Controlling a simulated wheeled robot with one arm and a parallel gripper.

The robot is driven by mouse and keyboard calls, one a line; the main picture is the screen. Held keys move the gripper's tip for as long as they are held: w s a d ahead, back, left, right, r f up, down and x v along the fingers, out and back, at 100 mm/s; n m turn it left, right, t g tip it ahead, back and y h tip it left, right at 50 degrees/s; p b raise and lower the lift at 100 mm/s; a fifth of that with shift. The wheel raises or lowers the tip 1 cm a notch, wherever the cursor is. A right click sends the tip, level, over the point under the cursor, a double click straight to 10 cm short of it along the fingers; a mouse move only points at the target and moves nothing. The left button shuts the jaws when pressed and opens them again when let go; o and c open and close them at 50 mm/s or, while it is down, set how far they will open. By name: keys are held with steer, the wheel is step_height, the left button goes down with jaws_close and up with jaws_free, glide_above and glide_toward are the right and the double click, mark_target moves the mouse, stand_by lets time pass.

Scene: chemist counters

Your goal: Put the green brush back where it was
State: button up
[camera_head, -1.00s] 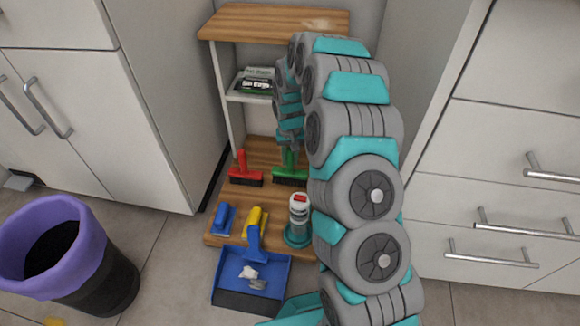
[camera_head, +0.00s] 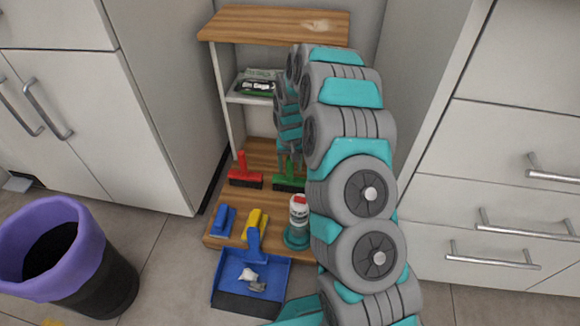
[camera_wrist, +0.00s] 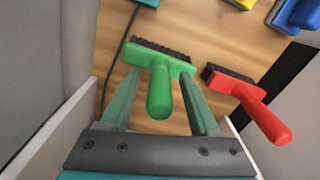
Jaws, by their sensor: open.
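The green brush (camera_head: 288,183) stands on its dark bristles on the low wooden shelf, to the right of the red brush (camera_head: 245,175). In the wrist view the green brush (camera_wrist: 160,68) has its handle pointing toward my gripper (camera_wrist: 159,78). My gripper is open, with one finger on each side of the handle and a visible gap to each finger. In the head view my gripper (camera_head: 290,160) is just above the green brush, and my arm hides part of that area. The red brush (camera_wrist: 250,98) is close to the right finger in the wrist view.
A blue brush (camera_head: 223,220), a yellow brush (camera_head: 257,218) and a white bottle (camera_head: 299,210) stand at the shelf's front. A blue dustpan (camera_head: 230,283) holding crumpled litter lies before them. A purple-rimmed bin (camera_head: 75,280) is at left. Cabinets flank the shelf.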

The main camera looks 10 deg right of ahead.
step_height(320, 180, up, 12)
steer(key=shift+r+p, duration=0.1)
steer(key=shift+p, duration=0.6)
steer(key=shift+s+r, duration=0.15)
steer(key=shift+r, duration=0.05)
steer(key=s+a+r, duration=0.1)
steer(key=s+r, duration=0.7)
steer(key=s, duration=0.1)
steer(key=s+r, duration=0.2)
steer(key=s, duration=0.9)
steer(key=s+r+n+g, duration=0.1)
steer(key=s+r, duration=0.2)
steer(key=s, duration=0.8)
steer(key=s+d+r, duration=0.1)
steer(key=s+r, duration=0.2)
steer(key=s, duration=0.9)
steer(key=shift+g, duration=0.4)
steer(key=shift+r, duration=0.1)
